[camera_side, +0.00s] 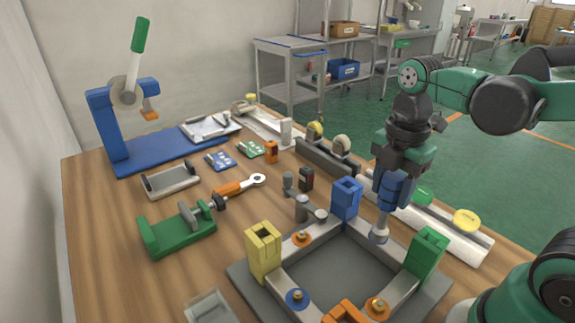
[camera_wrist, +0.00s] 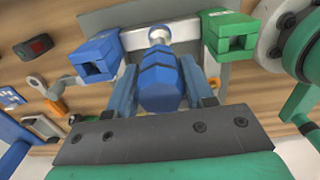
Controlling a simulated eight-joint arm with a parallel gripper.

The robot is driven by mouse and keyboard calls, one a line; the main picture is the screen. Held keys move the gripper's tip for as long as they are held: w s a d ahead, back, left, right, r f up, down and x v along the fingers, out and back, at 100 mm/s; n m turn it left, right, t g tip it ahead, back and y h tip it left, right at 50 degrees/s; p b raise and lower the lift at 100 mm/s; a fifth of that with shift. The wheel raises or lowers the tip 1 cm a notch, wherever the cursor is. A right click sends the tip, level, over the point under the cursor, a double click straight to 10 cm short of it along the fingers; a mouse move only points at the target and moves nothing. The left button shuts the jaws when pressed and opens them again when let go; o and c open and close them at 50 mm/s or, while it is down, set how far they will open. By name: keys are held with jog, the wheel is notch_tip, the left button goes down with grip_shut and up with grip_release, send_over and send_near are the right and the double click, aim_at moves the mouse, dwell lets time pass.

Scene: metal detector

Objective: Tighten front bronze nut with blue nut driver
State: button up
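My gripper (camera_side: 392,176) is shut on the blue nut driver (camera_wrist: 160,82). The driver hangs roughly upright, and its silver socket (camera_side: 379,236) is at the beam between the blue post (camera_side: 346,198) and the green post (camera_side: 427,252). The socket hides whatever is under it, and I cannot tell whether it touches. In the side view, a bronze nut on an orange washer (camera_side: 302,238) sits between the yellow and blue posts. Another nut on an orange washer (camera_side: 376,306) is at the near side, and one on a blue washer (camera_side: 297,297) is at left.
The yellow post (camera_side: 263,251) and orange post (camera_side: 346,313) mark other frame corners. A green holder (camera_side: 178,234) with an orange-handled wrench (camera_side: 238,187) and a blue press stand (camera_side: 115,130) are on the left. A long rail (camera_side: 450,236) lies behind the frame.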

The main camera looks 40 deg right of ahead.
grip_shut()
jog(key=shift+r, duration=2.25)
jog(key=shift+r, duration=0.1)
jog(key=shift+r, duration=2.9)
